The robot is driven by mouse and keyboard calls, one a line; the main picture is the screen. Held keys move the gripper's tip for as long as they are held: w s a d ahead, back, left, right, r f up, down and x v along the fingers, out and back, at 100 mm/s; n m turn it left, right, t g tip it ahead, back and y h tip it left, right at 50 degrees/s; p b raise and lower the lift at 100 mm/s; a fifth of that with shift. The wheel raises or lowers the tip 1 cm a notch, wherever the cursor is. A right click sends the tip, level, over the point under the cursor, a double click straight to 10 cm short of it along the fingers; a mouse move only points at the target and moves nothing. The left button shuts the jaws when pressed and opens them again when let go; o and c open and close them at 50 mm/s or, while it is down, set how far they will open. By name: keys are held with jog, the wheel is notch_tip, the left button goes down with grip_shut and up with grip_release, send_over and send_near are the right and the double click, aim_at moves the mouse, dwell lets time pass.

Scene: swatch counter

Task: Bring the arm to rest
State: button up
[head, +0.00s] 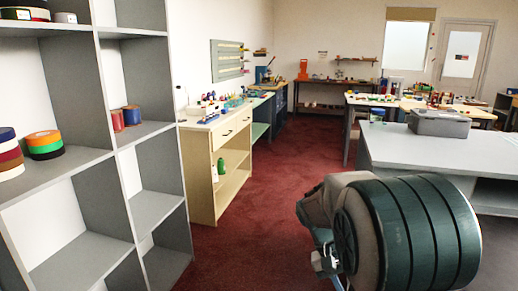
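A part of my arm (410,232), a large dark ribbed cylinder with a grey-brown cover on its left side, fills the lower right of the head view. A small pale metal piece shows below its left side; I cannot tell what it belongs to. My gripper's fingers do not show. No object is seen held.
A grey shelf unit (150,128) with tape rolls (44,144) stands close on the left. A wooden cabinet (233,140) stands behind it. A grey counter (410,149) bearing a grey box (440,123) is at right. Red carpet (285,170) is clear between them.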

jog(key=s+a+r+t+y+p, duration=0.2)
jog(key=s+a+r+t+p, duration=0.1)
jog(key=s+r+p, duration=0.2)
jog(key=s+a+r+n+t+y+p, duration=0.1)
jog(key=s+a+r+t+y+p, duration=0.2)
jog(key=s+r+p, duration=0.2)
jog(key=s+r, duration=0.3)
jog(key=r, duration=0.2)
jog(key=shift+s+r+p, duration=0.4)
jog(key=shift+a, duration=0.1)
jog(key=shift+c, duration=0.2)
